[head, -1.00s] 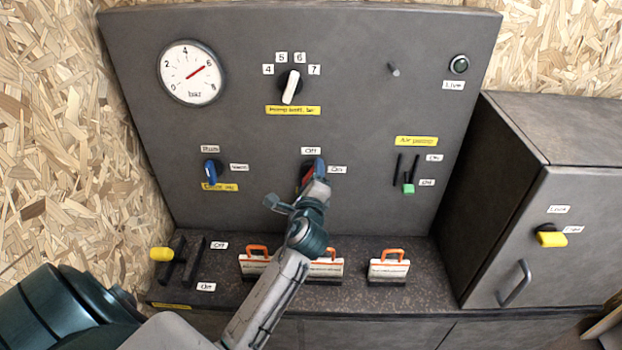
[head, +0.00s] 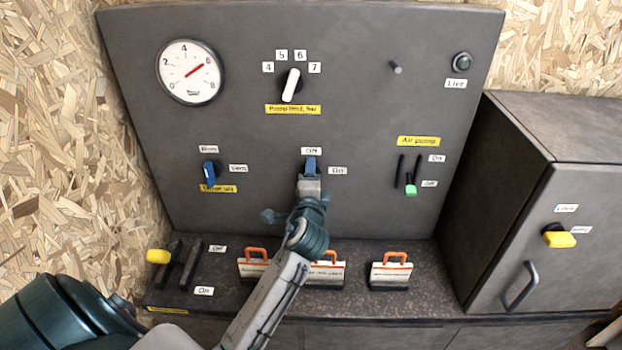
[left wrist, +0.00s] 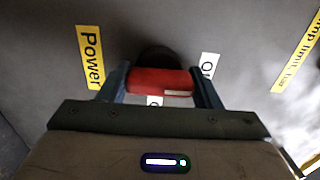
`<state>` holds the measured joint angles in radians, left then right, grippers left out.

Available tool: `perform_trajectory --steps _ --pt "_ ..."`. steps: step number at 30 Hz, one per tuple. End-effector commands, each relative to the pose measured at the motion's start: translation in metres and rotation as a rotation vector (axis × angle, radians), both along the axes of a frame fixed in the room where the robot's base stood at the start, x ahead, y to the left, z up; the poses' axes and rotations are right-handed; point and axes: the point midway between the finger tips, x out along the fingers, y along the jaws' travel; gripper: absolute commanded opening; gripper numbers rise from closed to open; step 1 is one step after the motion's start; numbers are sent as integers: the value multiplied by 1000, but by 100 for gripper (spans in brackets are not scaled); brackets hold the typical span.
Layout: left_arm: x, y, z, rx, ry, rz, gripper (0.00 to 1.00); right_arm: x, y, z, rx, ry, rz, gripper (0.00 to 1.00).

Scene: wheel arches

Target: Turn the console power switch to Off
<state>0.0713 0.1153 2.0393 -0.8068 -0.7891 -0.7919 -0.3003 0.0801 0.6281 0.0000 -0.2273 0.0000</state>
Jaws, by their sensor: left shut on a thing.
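The power switch is a red handle (left wrist: 160,80) on a dark round base, seen in the left wrist view between my left gripper's two fingers (left wrist: 160,88). The fingers are shut on it, one at each end. In the head view my left gripper (head: 310,170) covers the switch and points up the panel, just below the upper label (head: 311,151), which read Off earlier. The On label (head: 338,170) is to its right. A yellow Power label (left wrist: 90,57) shows in the left wrist view. My right gripper is not in view.
The dark console panel (head: 260,135) also carries a white selector knob (head: 291,86), a blue switch (head: 209,172), a gauge (head: 189,72) and a green slider (head: 411,190). Orange-handled blocks (head: 390,272) and a yellow lever (head: 158,256) stand on the ledge below. A grey cabinet (head: 540,220) is at the right.

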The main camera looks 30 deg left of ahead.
Motion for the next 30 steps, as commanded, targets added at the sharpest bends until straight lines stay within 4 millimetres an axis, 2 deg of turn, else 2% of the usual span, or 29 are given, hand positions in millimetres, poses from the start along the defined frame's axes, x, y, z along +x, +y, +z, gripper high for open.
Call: perform_trajectory --steps 11,12,14,15,25,30 --pt "0 0 -1 -7 -1 0 35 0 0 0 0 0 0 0" --pt "0 0 -1 -7 -1 0 66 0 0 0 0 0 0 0" --pt "0 0 -1 -6 -1 0 78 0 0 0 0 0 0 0" --pt "0 0 -1 -6 -1 0 80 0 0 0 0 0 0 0" --pt "-4 -3 -2 -5 -1 -1 80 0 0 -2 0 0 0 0" --pt "-25 -16 -4 -8 -2 0 80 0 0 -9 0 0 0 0"
